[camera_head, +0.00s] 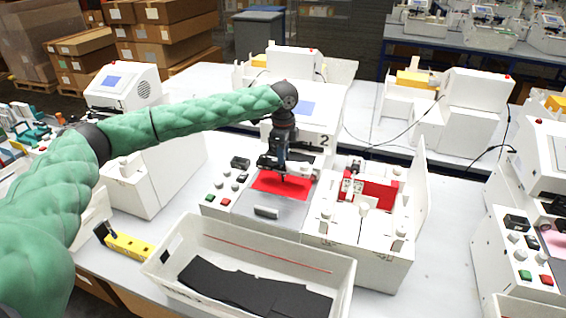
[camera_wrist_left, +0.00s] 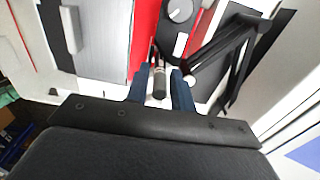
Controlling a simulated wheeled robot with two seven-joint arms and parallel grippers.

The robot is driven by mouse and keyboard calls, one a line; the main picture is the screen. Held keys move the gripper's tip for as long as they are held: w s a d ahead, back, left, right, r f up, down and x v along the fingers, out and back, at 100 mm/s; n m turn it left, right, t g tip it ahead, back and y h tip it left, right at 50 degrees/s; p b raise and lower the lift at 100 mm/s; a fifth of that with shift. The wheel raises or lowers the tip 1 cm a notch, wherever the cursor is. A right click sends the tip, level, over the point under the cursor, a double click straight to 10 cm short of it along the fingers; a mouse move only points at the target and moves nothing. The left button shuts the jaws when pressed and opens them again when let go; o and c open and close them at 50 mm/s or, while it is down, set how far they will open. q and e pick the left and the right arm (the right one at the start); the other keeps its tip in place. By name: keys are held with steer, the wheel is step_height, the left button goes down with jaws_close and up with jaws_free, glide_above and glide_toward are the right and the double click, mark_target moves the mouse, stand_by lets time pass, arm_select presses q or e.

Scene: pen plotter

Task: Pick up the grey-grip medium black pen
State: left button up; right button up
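My left gripper (camera_head: 281,172) is at the plotter with the number 2, pointing down over the red sheet (camera_head: 266,184). In the left wrist view its two dark blue fingers (camera_wrist_left: 161,82) stand apart. Between them is a short dark grey cylinder, which looks like the pen (camera_wrist_left: 159,84), seen nearly end-on. A narrow gap shows beside it, so the fingers do not look closed on it. Its grip colour and tip are hard to make out. My right gripper is in neither view.
A white bin (camera_head: 345,290) with black pieces stands in front of the plotter. An open white box (camera_head: 408,240) is to the right. A yellow block (camera_head: 130,246) lies left on the table. The plotter's black arm (camera_wrist_left: 222,47) is close to the right finger.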

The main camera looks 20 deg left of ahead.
arm_select(q)
jaws_close()
